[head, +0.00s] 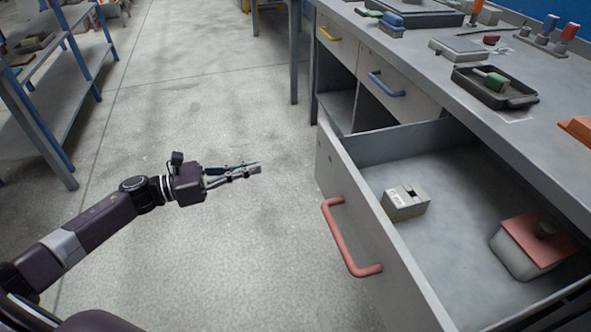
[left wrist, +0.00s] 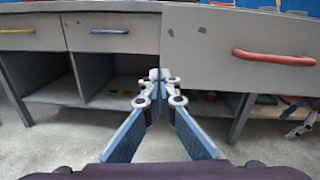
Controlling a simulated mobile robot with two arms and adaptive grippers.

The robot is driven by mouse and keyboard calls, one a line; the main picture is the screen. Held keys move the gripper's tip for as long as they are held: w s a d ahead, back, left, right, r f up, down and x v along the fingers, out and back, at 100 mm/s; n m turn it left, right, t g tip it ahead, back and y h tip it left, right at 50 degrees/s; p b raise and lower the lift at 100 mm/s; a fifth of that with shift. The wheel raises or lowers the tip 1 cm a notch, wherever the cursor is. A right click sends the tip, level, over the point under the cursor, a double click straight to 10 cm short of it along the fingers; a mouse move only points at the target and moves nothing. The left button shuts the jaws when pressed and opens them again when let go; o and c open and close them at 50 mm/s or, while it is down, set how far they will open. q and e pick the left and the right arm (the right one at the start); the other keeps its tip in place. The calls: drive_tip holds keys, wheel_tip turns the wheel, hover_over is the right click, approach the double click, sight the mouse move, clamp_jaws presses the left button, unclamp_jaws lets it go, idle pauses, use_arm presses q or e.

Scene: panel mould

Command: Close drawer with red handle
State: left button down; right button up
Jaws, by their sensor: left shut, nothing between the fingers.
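The drawer with the red handle stands pulled out from the grey workbench in the head view. Its front (head: 338,178) faces left and carries the red handle (head: 345,240). The red handle also shows at the upper right of the left wrist view (left wrist: 274,58). My left gripper (head: 258,168) is shut and empty. It is over the floor, left of the drawer front and apart from it. In the left wrist view its fingertips (left wrist: 159,75) meet in the middle, left of the handle.
The open drawer holds a small box (head: 404,204) and a container with a red lid (head: 530,250). Drawers with a blue handle (head: 385,84) and a yellow handle (head: 327,34) are shut. A black tray (head: 492,92) is on the benchtop. Floor left of the drawer is clear.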

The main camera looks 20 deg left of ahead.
use_arm(q)
drive_tip(key=s+m, duration=0.1)
drive_tip(key=m, duration=0.1)
approach(318, 156)
drive_tip(key=shift+g, duration=0.3)
drive_tip(key=x, duration=0.7)
drive_tip(key=shift+w+r, duration=0.1)
drive_tip(key=shift+r, duration=0.05)
use_arm(e)
drive_tip(key=shift+w+f, duration=0.1)
use_arm(q)
drive_tip(key=shift+w, duration=0.1)
